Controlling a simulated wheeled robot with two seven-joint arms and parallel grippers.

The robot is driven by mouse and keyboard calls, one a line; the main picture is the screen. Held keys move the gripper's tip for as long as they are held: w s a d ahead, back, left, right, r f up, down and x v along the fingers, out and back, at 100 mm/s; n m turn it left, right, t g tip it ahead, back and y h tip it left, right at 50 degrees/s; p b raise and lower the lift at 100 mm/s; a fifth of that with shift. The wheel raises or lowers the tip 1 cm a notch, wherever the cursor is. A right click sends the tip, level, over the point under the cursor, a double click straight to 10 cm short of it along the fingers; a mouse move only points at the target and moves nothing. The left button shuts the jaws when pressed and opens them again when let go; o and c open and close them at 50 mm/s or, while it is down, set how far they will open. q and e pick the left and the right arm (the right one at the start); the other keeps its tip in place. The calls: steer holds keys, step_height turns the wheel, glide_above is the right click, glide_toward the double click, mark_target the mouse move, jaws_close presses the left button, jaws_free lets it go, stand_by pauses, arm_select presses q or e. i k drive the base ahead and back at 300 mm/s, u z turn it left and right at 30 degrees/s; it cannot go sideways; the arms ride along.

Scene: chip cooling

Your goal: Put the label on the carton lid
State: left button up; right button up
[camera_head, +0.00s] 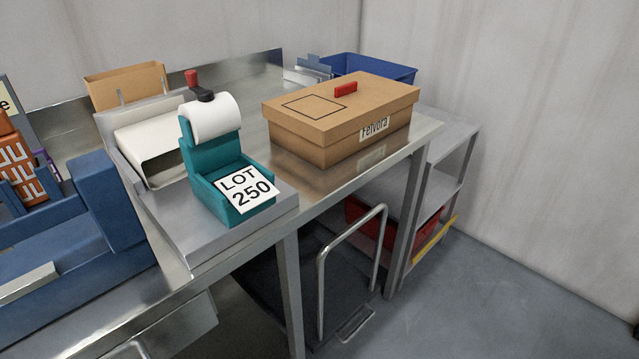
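A white label (247,190) printed "LOT 250" lies tilted on the front of a teal dispenser (211,163). The dispenser carries a white roll (212,117) on top and stands on a grey metal base near the table's front edge. A closed brown carton stands to the right on the metal table. Its lid (376,95) has a black outlined rectangle (314,106) on the left part of the top and a small red block (346,89) near the middle. Neither of my grippers is in view.
A blue machine (90,225) fills the left, with orange printed packs (18,165) behind it. A blue bin (375,69) stands behind the carton. A metal shelf unit (437,165) and a cart handle (321,285) are at the right and below. A strip of bare table (318,187) lies before the carton.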

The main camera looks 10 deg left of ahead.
mark_target(314, 106)
steer(key=z, duration=1.2)
steer(key=i, duration=2.7)
steer(key=u, duration=4)
